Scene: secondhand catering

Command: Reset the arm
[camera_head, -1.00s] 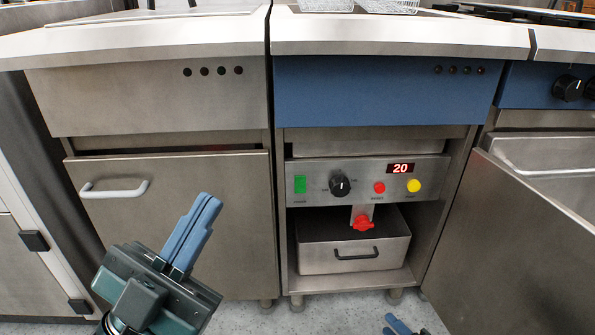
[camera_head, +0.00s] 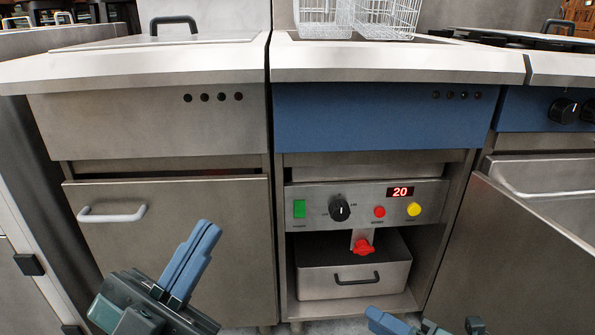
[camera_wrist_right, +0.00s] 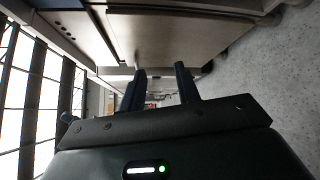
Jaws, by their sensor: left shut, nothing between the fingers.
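My left gripper (camera_head: 208,226) is in the lower left of the head view. Its blue fingers are together and empty, pointing up and slightly right in front of the steel cabinet door. My right gripper (camera_head: 372,314) shows only in part at the bottom edge of the head view, below the fryer cabinet. In the right wrist view its two dark fingers (camera_wrist_right: 160,70) stand apart with nothing between them, so it is open.
The fryer's control panel (camera_head: 368,203) reads 20 above a red valve handle (camera_head: 364,247) and a steel drawer box (camera_head: 353,281). The door (camera_head: 520,255) at right stands open. Wire baskets (camera_head: 358,18) sit on top. The wrist view shows open floor (camera_wrist_right: 275,85) at right.

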